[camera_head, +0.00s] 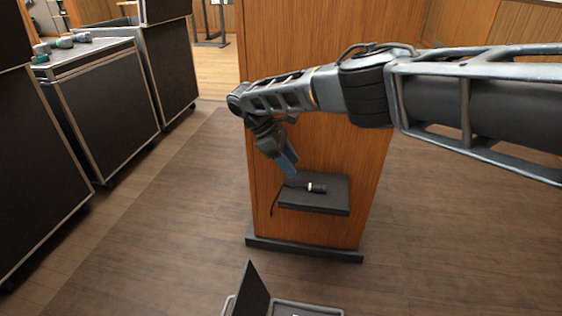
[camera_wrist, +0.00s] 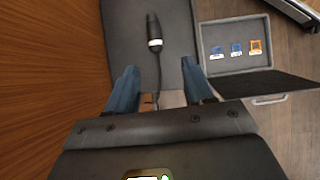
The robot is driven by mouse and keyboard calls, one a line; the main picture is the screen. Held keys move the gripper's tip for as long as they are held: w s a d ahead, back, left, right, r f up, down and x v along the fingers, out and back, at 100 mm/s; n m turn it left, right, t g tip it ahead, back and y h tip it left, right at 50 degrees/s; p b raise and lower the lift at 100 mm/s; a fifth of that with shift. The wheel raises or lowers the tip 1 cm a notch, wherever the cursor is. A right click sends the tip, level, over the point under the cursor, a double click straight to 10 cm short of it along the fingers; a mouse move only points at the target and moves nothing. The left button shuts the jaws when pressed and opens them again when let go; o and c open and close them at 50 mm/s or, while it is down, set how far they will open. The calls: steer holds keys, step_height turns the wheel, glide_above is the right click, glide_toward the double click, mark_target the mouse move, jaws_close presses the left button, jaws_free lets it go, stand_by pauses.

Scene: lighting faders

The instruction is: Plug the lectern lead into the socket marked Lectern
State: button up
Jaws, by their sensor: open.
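The lectern lead's dark plug with a white band (camera_head: 316,188) lies on a dark shelf (camera_head: 325,207) on the wooden lectern's face; its cable hangs over the shelf's left edge. In the wrist view the plug (camera_wrist: 153,32) lies ahead of my fingertips, its cable running back between them. My gripper (camera_head: 290,168) is open and empty, blue fingers pointing down just above the shelf; it also shows in the wrist view (camera_wrist: 160,72). An open floor box (camera_wrist: 233,66) holds two blue sockets (camera_wrist: 217,52) (camera_wrist: 236,49) and an orange one (camera_wrist: 256,47); their labels are unreadable.
The wooden lectern (camera_head: 315,150) stands on a dark plinth (camera_head: 300,248). The box's raised dark lid (camera_head: 251,290) stands near the bottom edge of the head view. Dark cases (camera_head: 100,100) line the left. The floor between is clear.

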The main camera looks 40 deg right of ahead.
mark_target(307, 183)
steer(key=shift+d+x, duration=0.2)
steer(key=shift+x, duration=1.95)
steer(key=shift+d+x, duration=0.2)
steer(key=shift+x, duration=1.95)
steer(key=shift+w+r, duration=0.1)
steer(key=shift+c, duration=0.4)
jaws_close()
steer(key=shift+r+p, duration=2.3)
steer(key=shift+r, duration=0.25)
steer(key=shift+f, duration=0.1)
